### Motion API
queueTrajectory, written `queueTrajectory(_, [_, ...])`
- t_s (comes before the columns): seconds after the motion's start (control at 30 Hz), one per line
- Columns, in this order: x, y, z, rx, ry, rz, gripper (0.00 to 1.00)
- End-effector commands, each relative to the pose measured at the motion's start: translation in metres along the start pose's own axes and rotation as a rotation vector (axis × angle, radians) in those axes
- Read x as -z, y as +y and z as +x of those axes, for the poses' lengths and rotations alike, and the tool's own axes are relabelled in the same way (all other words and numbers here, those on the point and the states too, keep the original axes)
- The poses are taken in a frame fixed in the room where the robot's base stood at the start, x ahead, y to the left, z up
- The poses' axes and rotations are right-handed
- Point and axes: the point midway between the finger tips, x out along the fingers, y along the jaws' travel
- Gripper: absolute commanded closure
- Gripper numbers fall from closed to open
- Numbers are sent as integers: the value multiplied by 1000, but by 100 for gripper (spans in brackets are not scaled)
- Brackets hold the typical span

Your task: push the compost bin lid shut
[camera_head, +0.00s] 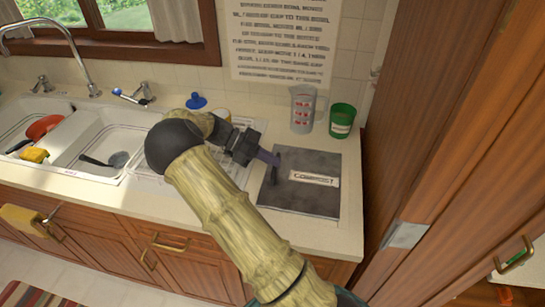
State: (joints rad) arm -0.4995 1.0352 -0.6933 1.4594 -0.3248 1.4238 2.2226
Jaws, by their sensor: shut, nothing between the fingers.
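The compost bin lid (318,196) is a dark grey, nearly square panel with a white label reading "COMPOST". It looks flat and level with the pale counter at the counter's right end; whether a small gap remains under it I cannot tell. My gripper (275,170) is shut and empty, at the lid's left edge. The fingertips are by a small dark part there; whether they touch it or the lid I cannot tell. My arm hides part of the counter to the left of the lid.
A clear measuring jug (303,108) and a green cup (342,120) stand behind the lid. A double sink (110,140) lies to the left. A tall wooden cabinet panel (420,140) closes off the right side. A blue-topped item (196,100) stands behind my arm.

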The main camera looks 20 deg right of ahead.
Motion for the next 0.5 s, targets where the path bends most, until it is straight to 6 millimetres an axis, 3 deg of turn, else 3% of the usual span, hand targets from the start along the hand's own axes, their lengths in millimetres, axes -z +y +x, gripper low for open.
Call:
queueTrajectory(0.13, [-11, 0, 1, 2, -1, 0, 100])
queueTrajectory(0.5, [-17, 1, 2, 1, -7, -6, 100])
